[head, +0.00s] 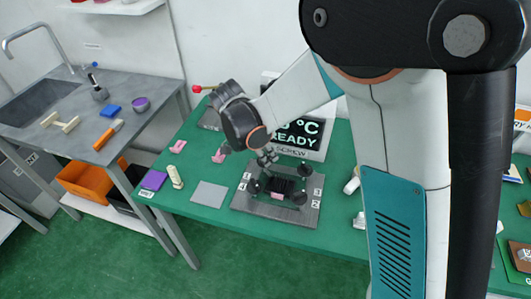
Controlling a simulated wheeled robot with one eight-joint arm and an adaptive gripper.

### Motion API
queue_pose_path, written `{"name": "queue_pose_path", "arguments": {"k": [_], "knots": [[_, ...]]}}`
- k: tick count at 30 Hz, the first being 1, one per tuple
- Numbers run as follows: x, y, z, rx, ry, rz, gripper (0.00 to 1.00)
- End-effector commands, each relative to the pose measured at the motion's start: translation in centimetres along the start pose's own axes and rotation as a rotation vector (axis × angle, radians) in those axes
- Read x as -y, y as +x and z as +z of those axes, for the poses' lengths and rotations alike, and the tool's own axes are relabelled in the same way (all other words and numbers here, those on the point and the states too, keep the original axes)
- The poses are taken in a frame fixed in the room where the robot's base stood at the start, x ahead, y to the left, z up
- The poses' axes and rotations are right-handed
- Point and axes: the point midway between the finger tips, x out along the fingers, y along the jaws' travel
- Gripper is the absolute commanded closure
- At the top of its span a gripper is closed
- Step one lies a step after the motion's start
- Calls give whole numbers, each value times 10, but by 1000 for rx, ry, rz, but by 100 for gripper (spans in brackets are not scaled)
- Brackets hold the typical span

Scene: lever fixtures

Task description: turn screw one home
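A dark fixture plate (290,217) lies on the green table. It carries a black block (283,184) with a pink piece at its front, and black knob-like screws around it: one at the left (253,187), one at the back right (304,170) and one at the front right (300,198). White number labels stand at the plate's edges, too small to read surely. My gripper (267,160) is above the back left of the plate, pointing down. Its fingers are small and partly merge with the fixture, so I cannot tell their opening or any contact.
Behind the fixture a display (300,135) reads "READY". A grey sheet (209,194), a cream upright piece (175,177), a purple block (153,180) and pink pieces (219,156) lie to the left. A lever with a red knob (197,89) stands behind.

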Motion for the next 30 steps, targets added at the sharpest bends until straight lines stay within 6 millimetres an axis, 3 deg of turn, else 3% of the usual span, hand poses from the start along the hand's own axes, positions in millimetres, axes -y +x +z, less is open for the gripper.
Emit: {"name": "queue_pose_path", "arguments": {"k": [16,22,30], "knots": [[0,-98,1,0,-2,0,70],[0,-113,0,0,0,0,70],[0,-115,0,0,0,0,70]]}}
